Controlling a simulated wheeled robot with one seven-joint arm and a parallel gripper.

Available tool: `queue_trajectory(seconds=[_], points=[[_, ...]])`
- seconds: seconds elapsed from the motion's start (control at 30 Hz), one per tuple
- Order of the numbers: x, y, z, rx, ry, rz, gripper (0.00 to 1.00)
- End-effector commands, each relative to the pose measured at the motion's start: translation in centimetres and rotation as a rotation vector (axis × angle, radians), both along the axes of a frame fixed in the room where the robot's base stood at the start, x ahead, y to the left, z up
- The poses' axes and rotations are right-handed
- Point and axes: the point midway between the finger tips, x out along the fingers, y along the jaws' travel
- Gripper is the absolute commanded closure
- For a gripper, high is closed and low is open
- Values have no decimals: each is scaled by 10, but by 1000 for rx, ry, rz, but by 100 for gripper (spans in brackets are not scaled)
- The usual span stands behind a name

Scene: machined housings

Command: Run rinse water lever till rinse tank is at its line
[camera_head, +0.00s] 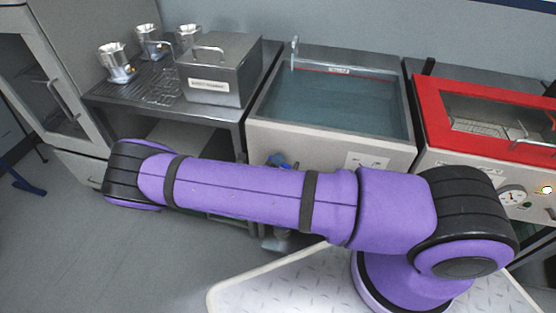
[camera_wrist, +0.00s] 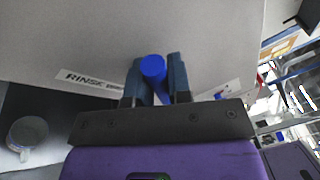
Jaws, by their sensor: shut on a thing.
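The rinse water lever has a blue end (camera_wrist: 153,66), which sits between the dark fingers of my gripper (camera_wrist: 154,82) in the wrist view. The gripper is shut on it, in front of the grey panel marked "RINSE" (camera_wrist: 90,79). In the head view, blue of the lever area (camera_head: 278,160) shows just above my purple arm, which hides the gripper. The rinse tank (camera_head: 262,131) is open-topped and holds bluish water (camera_head: 335,102). A thin red line with a label (camera_head: 338,70) runs along its back wall, close above the water surface; the exact gap is hard to tell.
A metal spout (camera_head: 294,52) stands at the tank's back left. Left is a rack (camera_head: 150,90) with several machined housings (camera_head: 116,62) and a lidded steel box (camera_head: 215,75). Grey floor is clear at lower left.

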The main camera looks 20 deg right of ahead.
Motion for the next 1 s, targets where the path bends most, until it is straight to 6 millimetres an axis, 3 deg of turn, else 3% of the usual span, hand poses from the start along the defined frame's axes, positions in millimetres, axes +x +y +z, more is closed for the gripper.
queue_trajectory(seconds=[0.5,1.0], points=[[4,7,-27,-289,211,3,100],[4,7,-35,-375,274,2,100]])
